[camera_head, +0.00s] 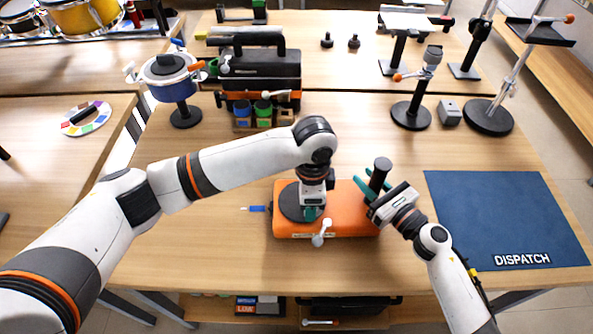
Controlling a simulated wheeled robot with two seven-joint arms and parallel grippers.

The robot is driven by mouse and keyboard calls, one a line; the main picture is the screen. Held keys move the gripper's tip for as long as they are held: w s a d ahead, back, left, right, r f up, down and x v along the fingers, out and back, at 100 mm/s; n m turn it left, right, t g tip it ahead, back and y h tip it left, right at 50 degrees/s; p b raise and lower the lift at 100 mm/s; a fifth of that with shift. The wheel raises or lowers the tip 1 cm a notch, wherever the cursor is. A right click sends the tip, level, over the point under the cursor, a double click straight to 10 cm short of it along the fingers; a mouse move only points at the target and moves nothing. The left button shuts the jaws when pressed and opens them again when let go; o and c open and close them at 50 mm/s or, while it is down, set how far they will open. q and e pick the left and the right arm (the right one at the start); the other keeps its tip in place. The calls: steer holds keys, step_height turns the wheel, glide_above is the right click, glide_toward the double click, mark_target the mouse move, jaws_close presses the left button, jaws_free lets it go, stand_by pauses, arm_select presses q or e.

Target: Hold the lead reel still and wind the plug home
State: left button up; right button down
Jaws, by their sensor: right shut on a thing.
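The lead reel is an orange case (345,222) at the table's front middle, with a dark round disc (292,203) on its left part. A blue plug (256,209) lies on the table just left of the case. My left gripper (311,213) points down over the disc; its green fingertips are mostly hidden by its own body, so its opening is unclear. A grey-white lever (321,234) sticks out at the case's front.
A blue DISPATCH mat (490,210) lies empty at the right. Behind stand a black toolbox (260,65), a blue pot on a stand (170,80), a black-based stand (411,115) and a small grey box (449,113).

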steer(key=shift+f, duration=0.25)
arm_select(q)
step_height(320, 180, up, 12)
stand_by(0.4)
steer(key=shift+s, duration=0.1)
